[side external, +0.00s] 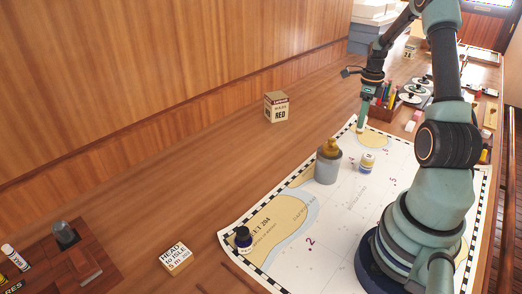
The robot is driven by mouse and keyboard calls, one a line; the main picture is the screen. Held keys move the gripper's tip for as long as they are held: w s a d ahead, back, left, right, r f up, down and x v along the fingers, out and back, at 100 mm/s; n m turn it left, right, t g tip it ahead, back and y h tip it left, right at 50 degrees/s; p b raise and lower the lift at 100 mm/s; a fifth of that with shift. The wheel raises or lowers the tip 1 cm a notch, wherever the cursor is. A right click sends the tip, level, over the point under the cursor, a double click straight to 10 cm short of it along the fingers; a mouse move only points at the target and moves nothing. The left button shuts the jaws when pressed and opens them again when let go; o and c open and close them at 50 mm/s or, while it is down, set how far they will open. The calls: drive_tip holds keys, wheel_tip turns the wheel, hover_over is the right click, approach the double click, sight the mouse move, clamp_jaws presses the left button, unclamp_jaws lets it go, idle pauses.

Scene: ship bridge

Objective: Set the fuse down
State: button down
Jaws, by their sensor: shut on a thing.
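My gripper (362,122) points down over the far edge of the chart, near a tan land patch. It is shut on the fuse (360,129), a small pale piece at the fingertips. Most of the fuse is hidden or too small to make out, and I cannot tell whether it touches the chart (335,222) below.
A grey canister with a brass top (328,166) and a small yellow-and-white jar (367,163) stand on the chart. An ink bottle (243,239) holds its near left corner. A pencil holder (381,112) is close right. Wooden desk left is mostly clear.

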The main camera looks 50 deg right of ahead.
drive_tip(key=shift+f, duration=2.1)
drive_tip(key=shift+f, duration=0.15)
drive_tip(key=c, duration=0.5)
unclamp_jaws()
